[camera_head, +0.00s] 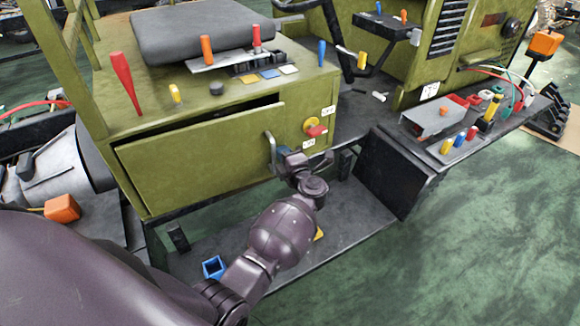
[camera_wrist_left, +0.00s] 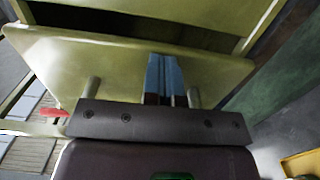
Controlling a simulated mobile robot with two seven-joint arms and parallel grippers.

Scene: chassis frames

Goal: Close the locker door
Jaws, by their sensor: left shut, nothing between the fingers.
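The locker door (camera_head: 200,160) is the olive panel on the front of the green cabinet. It stands slightly open, with a dark gap along its top edge. Its grey bar handle (camera_head: 270,148) is near the right end. My left gripper (camera_head: 284,156) is at the door's right end, close beside the handle. In the left wrist view, the blue fingers (camera_wrist_left: 165,75) are together and empty, pointing at the door (camera_wrist_left: 110,62). I cannot tell whether they touch it. The dark gap shows beyond the door's edge there. My right gripper is not in view.
Above the door, the cabinet top holds a grey seat (camera_head: 190,35) and several coloured levers. A red and yellow knob (camera_head: 314,129) sits right of the door. A dark step plate (camera_head: 340,215) lies below, with a blue square cup (camera_head: 214,267). Green floor at right is clear.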

